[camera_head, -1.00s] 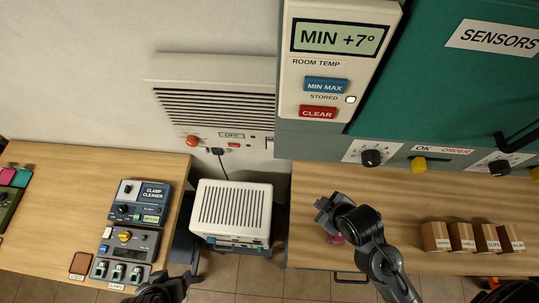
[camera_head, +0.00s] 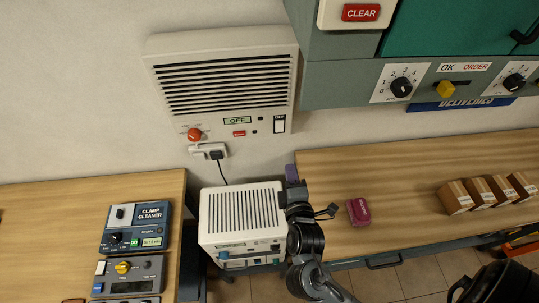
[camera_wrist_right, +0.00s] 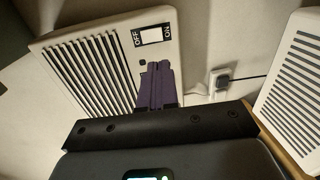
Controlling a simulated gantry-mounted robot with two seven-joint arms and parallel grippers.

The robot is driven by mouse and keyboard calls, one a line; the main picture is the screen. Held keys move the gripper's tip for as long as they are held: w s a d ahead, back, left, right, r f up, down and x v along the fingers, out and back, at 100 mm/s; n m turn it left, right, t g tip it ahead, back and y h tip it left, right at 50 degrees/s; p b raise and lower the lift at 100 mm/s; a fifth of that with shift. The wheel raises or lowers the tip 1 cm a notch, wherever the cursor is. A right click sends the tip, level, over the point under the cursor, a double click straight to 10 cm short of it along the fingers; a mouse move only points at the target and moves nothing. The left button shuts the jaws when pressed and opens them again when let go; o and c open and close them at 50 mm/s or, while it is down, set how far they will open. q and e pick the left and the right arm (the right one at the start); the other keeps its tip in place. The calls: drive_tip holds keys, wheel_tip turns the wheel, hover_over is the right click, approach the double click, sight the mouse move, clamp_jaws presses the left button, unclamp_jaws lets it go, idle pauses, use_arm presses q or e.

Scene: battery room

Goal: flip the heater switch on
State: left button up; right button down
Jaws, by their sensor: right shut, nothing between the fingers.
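The wall heater (camera_head: 222,85) is a pale panel with a black-slatted grille. Its small display (camera_head: 237,120) reads OFF. The black-and-white heater switch (camera_head: 279,124) sits at the panel's lower right. In the right wrist view the switch (camera_wrist_right: 152,36) shows with OFF and ON lettering beside it. My right gripper (camera_head: 291,174) has purple fingers, shut and empty, just below the panel's lower right corner. In the right wrist view the purple fingers (camera_wrist_right: 158,84) overlap the panel near the switch; I cannot tell if they touch it. My left gripper is out of view.
A white vented box (camera_head: 240,212) stands between two wooden tables, its cord running to a wall socket (camera_head: 208,151). A green cabinet (camera_head: 450,30) overhangs the right table, which holds a pink object (camera_head: 358,211) and several cardboard boxes (camera_head: 455,198).

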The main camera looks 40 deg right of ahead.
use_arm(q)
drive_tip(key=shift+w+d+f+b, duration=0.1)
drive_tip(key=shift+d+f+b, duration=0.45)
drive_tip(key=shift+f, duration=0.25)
use_arm(e)
drive_tip(key=shift+w+f, duration=0.15)
drive_tip(key=shift+w, duration=0.35)
approach(280, 131)
drive_tip(key=x, duration=0.7)
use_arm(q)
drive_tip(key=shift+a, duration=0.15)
